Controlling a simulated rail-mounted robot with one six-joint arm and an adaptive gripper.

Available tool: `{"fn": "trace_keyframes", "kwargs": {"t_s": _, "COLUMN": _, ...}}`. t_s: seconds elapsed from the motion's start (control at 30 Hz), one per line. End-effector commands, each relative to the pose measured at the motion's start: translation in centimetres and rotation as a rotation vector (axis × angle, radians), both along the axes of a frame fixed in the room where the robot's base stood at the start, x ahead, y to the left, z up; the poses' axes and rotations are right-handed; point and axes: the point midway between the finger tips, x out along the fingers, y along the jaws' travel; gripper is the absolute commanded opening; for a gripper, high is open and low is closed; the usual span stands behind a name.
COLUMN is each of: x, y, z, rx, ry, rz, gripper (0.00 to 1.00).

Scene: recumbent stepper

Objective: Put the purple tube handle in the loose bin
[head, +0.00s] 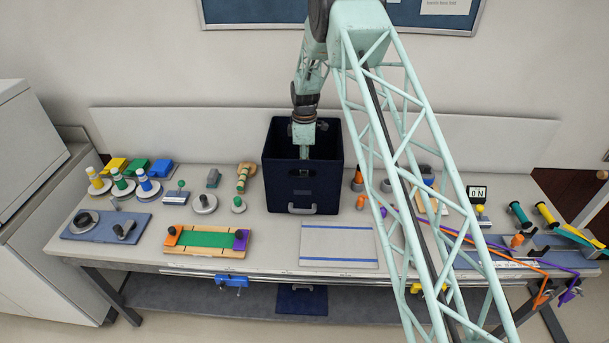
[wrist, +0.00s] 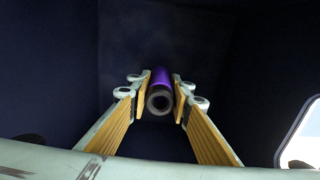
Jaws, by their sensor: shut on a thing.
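My gripper (head: 304,152) reaches down into the dark navy bin (head: 275,188) at the back middle of the table in the head view. In the wrist view my gripper (wrist: 160,88) is shut on a purple tube handle (wrist: 161,78). Its dark hollow end faces the camera. The handle is between the two yellow-padded fingers, with dark bin walls (wrist: 65,80) around them. The handle is hidden inside the bin in the head view. I cannot tell whether it touches the bin floor.
A green-topped wooden board (head: 205,241) and a blue-striped board (head: 338,246) lie in front. Cones, pegs and coloured blocks (head: 160,168) stand to the left. Purple and orange straps (head: 500,252) and green and yellow handles (head: 518,214) lie to the right. My arm crosses over the table.

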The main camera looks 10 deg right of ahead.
Motion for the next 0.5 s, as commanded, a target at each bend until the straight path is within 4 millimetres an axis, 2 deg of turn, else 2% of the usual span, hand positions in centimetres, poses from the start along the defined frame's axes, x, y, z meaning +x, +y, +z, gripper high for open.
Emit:
{"fn": "trace_keyframes", "kwargs": {"t_s": 0.23, "x": 0.0, "y": 0.0, "z": -2.4, "rx": 0.0, "ry": 0.001, "rz": 0.0, "gripper": 0.08}}
{"fn": "trace_keyframes", "kwargs": {"t_s": 0.5, "x": 0.0, "y": 0.0, "z": -3.0, "rx": 0.0, "ry": 0.0, "rz": 0.0, "gripper": 0.08}}
